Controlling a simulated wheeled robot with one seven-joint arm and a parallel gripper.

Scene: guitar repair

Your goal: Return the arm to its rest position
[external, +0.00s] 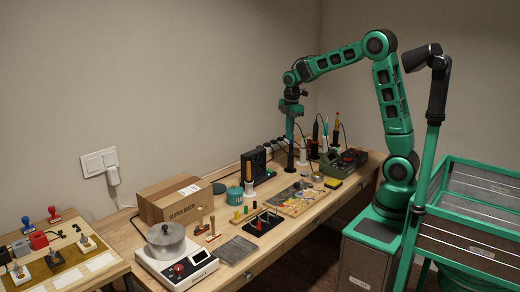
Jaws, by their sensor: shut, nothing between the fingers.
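My green and black arm rises from my base at the right of the external view and arches over to the left above the workbench (262,262). My gripper (291,167) hangs at the end of the arm, pointing down over the back part of the bench. It is shut with nothing held. Its fingertips are small and dark here, close to bench items behind and beside them. I cannot tell how far they are above the bench top.
Near my gripper are a black box (254,168), upright tools (326,138) and a green toolbox (343,162). Further left stand a cardboard box (171,203), a metal pot (166,240) and stamps (53,215). The air above the bench's left half is clear.

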